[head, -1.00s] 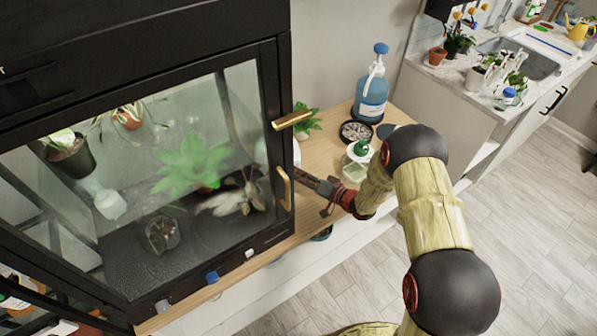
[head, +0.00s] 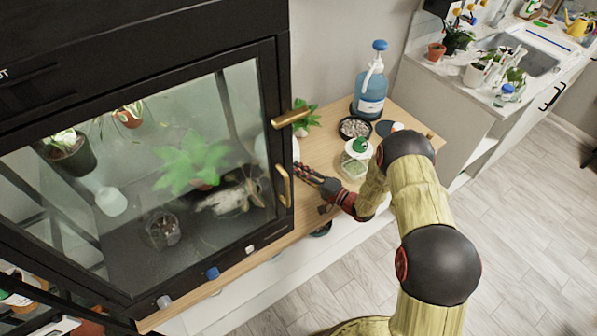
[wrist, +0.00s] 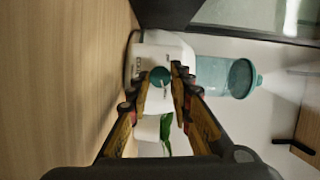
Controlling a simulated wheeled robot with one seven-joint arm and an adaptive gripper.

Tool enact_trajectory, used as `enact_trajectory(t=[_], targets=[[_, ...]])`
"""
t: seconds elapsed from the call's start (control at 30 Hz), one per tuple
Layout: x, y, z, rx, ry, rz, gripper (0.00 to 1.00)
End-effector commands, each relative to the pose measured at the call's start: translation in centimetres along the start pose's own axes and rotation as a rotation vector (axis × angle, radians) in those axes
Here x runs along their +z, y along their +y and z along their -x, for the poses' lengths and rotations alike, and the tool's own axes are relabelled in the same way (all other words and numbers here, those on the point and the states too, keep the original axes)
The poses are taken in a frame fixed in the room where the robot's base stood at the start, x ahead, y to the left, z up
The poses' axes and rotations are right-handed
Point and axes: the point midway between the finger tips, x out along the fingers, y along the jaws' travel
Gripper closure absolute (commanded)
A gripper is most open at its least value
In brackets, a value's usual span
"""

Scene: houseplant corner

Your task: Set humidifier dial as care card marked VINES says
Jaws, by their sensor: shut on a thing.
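The humidifier shows in the wrist view as a white body (wrist: 145,55) with a blue-green tank (wrist: 225,75), lying sideways in the picture. Its round teal dial (wrist: 160,77) is on the white face, with small dark lettering beside it that I cannot read. My gripper (wrist: 161,80) has a finger on each side of the dial and is shut on it. In the head view my gripper (head: 308,174) is beside the glass cabinet's right edge, and the cabinet hides most of the humidifier. I see no card marked VINES.
The glass plant cabinet (head: 283,130) with brass handles stands close left of my gripper. On the wooden top (head: 405,108) are a green-capped jar (head: 355,160), a pebble dish (head: 354,128), a blue pump bottle (head: 371,90) and a plant (head: 305,118).

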Motion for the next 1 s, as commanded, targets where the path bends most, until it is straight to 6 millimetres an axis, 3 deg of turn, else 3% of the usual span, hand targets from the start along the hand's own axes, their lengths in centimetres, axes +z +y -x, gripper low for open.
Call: enact_trajectory(t=[0.47,0.5,0.8,1.0], targets=[[-0.06,0.12,0.04,-0.002,0.003,-0.012,1.0],[-0.06,0.12,0.04,-0.002,0.003,-0.012,0.77],[-0.04,0.06,0.01,-0.003,0.002,-0.011,0.6],[-0.03,0.04,0.0,-0.003,0.001,-0.01,0.6]])
